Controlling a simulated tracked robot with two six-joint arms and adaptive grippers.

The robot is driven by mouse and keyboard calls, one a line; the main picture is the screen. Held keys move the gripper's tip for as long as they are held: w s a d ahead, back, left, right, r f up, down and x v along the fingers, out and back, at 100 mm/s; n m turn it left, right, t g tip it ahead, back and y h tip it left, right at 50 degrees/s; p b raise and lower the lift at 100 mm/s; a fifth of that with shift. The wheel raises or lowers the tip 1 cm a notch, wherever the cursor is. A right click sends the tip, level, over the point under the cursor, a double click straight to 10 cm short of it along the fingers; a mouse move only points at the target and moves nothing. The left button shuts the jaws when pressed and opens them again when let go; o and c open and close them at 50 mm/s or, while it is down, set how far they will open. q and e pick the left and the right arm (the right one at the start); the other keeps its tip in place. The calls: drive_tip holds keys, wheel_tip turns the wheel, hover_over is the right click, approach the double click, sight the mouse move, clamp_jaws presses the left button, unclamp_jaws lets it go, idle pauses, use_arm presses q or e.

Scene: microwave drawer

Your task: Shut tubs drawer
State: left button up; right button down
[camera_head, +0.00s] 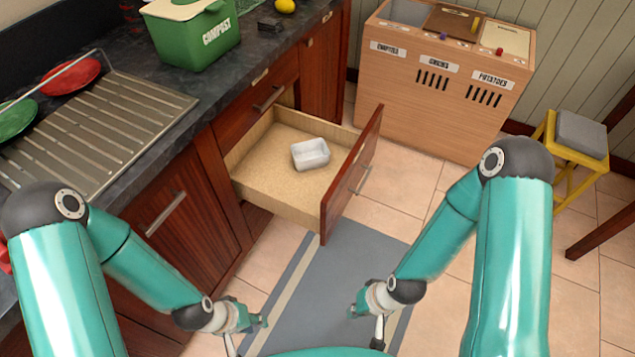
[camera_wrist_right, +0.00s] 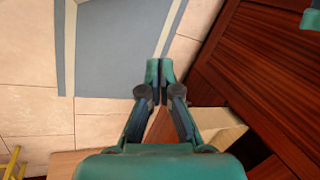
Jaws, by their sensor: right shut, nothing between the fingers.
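The tubs drawer (camera_head: 281,189) is pulled well out of the dark wood cabinet. It has a pale interior and a red-brown front (camera_head: 352,175) with a metal handle (camera_head: 361,179). One white tub (camera_head: 310,154) lies inside it. My left gripper (camera_head: 254,324) is low in front of the lower cabinet, apart from the drawer; its fingers are too small to judge. My right gripper (camera_head: 364,316) is over the grey mat, nearer to me than the drawer front and not touching it. In the right wrist view its fingers (camera_wrist_right: 160,72) are together and empty.
A grey mat (camera_head: 335,265) lies on the tiled floor below the drawer. A wooden bin unit (camera_head: 440,120) stands beyond the drawer front, with a yellow stool (camera_head: 575,150) at right. The counter holds a green compost bin (camera_head: 190,35) and a dish rack (camera_head: 90,130).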

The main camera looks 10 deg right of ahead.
drive_tip(key=m+t+y+b, duration=0.9)
drive_tip(key=m+y+b, duration=0.2)
drive_tip(key=m+b, duration=1.25)
approach(333, 195)
drive_tip(key=shift+n, duration=0.35)
drive_tip(key=b+x, duration=0.2)
drive_tip(key=x, duration=0.5)
drive_tip(key=shift+f, duration=0.2)
